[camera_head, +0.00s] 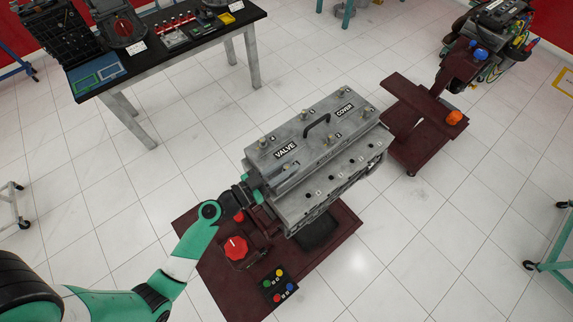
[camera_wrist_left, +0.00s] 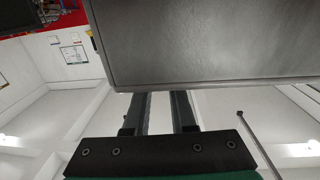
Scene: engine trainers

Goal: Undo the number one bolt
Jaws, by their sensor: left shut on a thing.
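The grey valve cover (camera_head: 312,131) sits on top of the engine block (camera_head: 350,182) in the head view. It has a black handle and several bolts along its two long edges, with small number labels. A bolt (camera_head: 285,168) stands at the near left corner; I cannot read its number. My left gripper (camera_head: 253,186) is at the left end of the engine, low beside the cover. In the left wrist view its two fingers (camera_wrist_left: 160,108) stand apart and run behind the lower edge of a large grey panel (camera_wrist_left: 205,42). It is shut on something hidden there. My right gripper is out of view.
The engine stands on a dark red stand (camera_head: 335,238) with a red knob (camera_head: 236,247) and a button box (camera_head: 279,286) near my arm. A second red stand (camera_head: 412,139) is at right. A black-topped table (camera_head: 196,43) is at back left. Open tiled floor surrounds them.

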